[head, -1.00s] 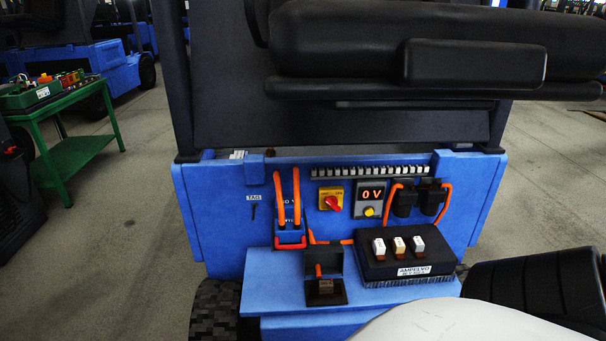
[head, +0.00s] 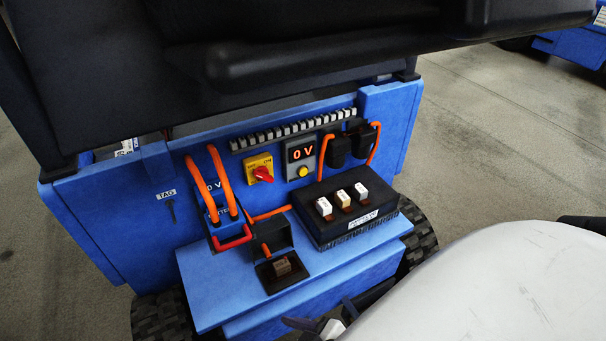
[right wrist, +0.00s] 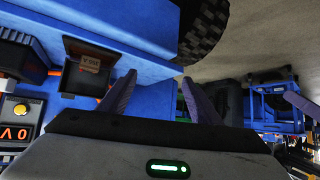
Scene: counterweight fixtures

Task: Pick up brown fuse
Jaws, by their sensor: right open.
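The fuse also shows in the right wrist view (right wrist: 90,64), to the left of my fingers. My right gripper (head: 318,312) is at the lower edge of the head view, in front of the ledge and apart from the fuse. In the right wrist view its two fingers (right wrist: 160,84) are spread with nothing between them. My left gripper is in neither view.
A black block (head: 345,217) with three fuse-like pieces on top stands right of the holder. Orange cables (head: 222,180), a red switch (head: 262,173) and a display (head: 300,152) reading 0 V are on the blue panel behind. A dark seat overhangs above.

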